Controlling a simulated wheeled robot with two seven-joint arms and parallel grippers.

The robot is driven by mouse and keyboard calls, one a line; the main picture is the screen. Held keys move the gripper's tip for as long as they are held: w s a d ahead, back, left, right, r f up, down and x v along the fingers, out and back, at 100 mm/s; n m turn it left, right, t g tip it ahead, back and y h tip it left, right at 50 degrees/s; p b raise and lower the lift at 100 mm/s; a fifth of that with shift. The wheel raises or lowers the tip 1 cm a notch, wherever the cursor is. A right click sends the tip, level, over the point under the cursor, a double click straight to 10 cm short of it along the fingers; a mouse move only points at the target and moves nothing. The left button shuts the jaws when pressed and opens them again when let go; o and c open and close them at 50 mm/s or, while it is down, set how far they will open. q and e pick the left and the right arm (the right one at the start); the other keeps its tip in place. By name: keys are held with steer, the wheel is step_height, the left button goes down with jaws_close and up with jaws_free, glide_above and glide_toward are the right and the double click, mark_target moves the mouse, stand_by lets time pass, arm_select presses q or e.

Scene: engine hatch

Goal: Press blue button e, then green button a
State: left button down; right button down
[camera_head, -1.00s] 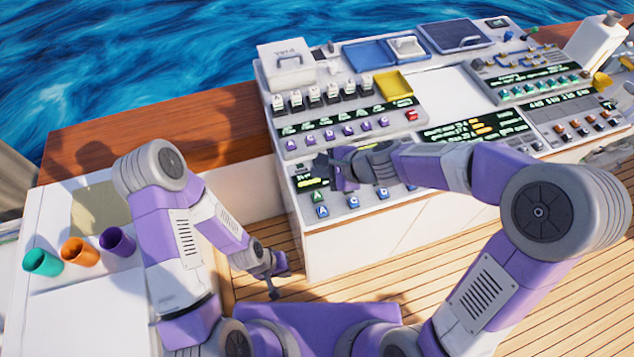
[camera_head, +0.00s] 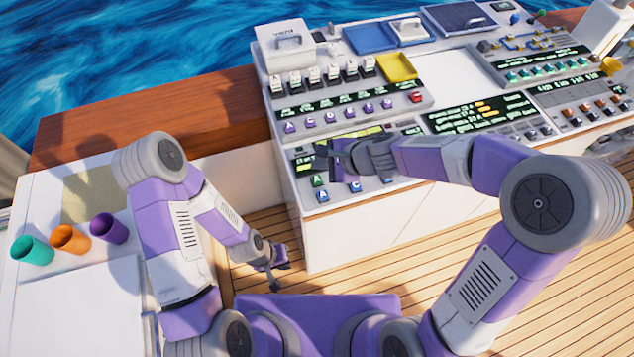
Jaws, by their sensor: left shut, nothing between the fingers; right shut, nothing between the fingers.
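The green button a (camera_head: 318,181) is at the left end of the lower-left panel, marked A. I cannot make out blue button e; my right arm covers much of this panel. My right gripper (camera_head: 338,160) is shut and empty over the panel, just above and right of the green button; contact cannot be told. My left gripper (camera_head: 276,278) is shut and empty, low over the deck in front of the console.
A row of purple buttons (camera_head: 338,115) and a red button (camera_head: 417,97) lie on the tier above. A yellow tray (camera_head: 397,68) and a white box (camera_head: 286,46) stand higher. Teal, orange and purple cups (camera_head: 108,229) stand at left. The wooden deck (camera_head: 420,260) is clear.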

mark_target(313, 177)
steer(key=shift+f+b, duration=1.55)
steer(key=shift+f, duration=0.45)
stand_by(0.4)
steer(key=shift+f+b, duration=0.4)
steer(key=shift+b, duration=0.05)
steer(key=shift+f+b, duration=0.8)
stand_by(0.8)
steer(key=shift+r, duration=0.1)
steer(key=shift+r+p, duration=1.15)
steer(key=shift+p, duration=0.05)
step_height(313, 177, up, 5)
steer(key=p, duration=0.4)
steer(key=shift+p, duration=0.4)
